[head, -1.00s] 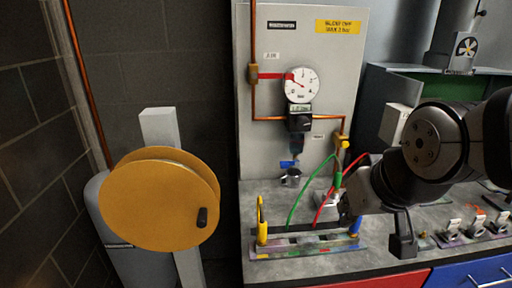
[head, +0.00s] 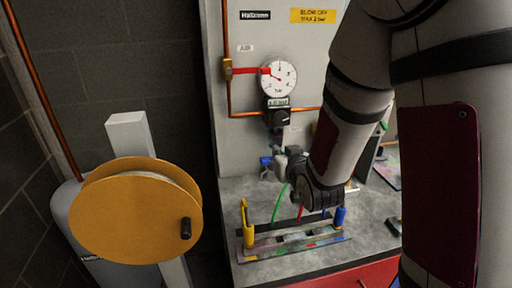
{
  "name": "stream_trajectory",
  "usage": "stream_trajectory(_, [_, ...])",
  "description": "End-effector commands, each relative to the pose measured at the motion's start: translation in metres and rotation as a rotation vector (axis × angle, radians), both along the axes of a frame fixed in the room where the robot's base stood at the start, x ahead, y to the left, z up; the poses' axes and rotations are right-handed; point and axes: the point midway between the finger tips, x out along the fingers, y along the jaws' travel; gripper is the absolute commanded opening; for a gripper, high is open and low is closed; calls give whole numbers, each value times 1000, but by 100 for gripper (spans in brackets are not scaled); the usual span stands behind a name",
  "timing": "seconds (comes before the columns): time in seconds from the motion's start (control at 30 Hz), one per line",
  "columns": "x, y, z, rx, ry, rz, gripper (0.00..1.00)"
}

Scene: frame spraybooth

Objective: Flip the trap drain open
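The trap drain's small blue lever (head: 266,161) shows low on the grey panel, below the dark trap bowl (head: 276,143) and the black regulator. Only part of the lever is in sight; its exact angle is too small to tell. My gripper (head: 277,164) is at the lever's right side, pointing left, with my wrist just behind it to the lower right. Its fingertips are small and partly hidden, so I cannot tell whether they touch the lever or how far apart they are.
A tool rack (head: 292,246) with yellow and blue upright handles stands on the bench below, with green and red hoses close to my wrist. A yellow reel (head: 135,212) stands left.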

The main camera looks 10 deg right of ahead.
Motion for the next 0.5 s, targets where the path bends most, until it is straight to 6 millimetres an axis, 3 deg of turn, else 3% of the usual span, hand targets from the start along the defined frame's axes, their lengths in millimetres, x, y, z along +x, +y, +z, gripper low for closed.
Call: stream_trajectory(0.5, [4,2,-3,-7,-62,10,0])
